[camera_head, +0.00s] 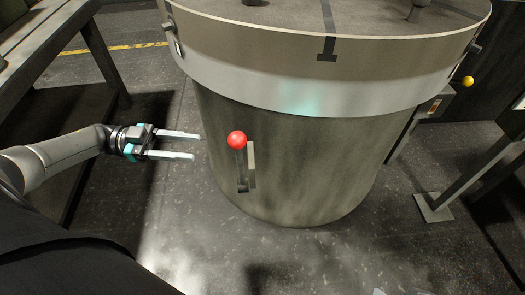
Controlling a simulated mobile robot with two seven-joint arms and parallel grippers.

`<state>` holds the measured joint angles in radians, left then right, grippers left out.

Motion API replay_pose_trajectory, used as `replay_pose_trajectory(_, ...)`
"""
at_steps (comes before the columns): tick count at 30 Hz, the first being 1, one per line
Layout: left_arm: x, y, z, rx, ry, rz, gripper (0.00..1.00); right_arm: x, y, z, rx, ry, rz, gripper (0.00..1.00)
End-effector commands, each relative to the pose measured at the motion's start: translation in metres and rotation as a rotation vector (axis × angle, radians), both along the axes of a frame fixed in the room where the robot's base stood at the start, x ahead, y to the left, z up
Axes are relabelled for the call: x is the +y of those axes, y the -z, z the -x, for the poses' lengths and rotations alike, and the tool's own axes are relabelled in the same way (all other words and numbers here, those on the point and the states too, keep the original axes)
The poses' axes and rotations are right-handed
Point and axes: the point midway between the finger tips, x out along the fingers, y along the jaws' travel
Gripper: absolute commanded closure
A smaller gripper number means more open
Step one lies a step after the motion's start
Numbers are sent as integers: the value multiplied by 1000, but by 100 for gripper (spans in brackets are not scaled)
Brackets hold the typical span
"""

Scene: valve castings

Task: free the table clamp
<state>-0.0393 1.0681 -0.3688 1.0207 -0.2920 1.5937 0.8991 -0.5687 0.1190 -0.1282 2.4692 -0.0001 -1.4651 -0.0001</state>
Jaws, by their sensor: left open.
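The table clamp shows as a lever with a red ball knob (237,140) on the side of a large round table's drum base (320,165). The dark lever arm (242,172) hangs below the knob beside a pale plate. My left gripper (196,145) comes in from the left, with its two pale fingers apart and pointing right at the knob. It is open and empty, and a gap shows between the fingertips and the knob.
The round table top (300,22) with a pale rim overhangs the drum. A dark bench (45,45) stands at the left. A yellow knob (467,81) on a bracket and a metal leg with a foot plate (433,207) are at the right. Floor in front is clear.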

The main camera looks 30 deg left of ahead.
Motion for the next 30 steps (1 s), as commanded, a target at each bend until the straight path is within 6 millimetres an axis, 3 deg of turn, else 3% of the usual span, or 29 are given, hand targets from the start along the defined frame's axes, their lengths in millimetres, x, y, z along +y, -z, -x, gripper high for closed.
replay_pose_trajectory(5,-16,-1,-5,-1,4,3,51,0,2,0,6,0,1,50)
replay_pose_trajectory(16,-77,0,-27,-4,4,5,51,0,1,-1,-6,0,0,50)
replay_pose_trajectory(24,-121,0,-44,-5,1,4,51,21,8,-21,-148,-36,-59,50)
replay_pose_trajectory(30,-136,0,-50,-3,1,1,51,30,9,-29,-215,-49,-88,50)
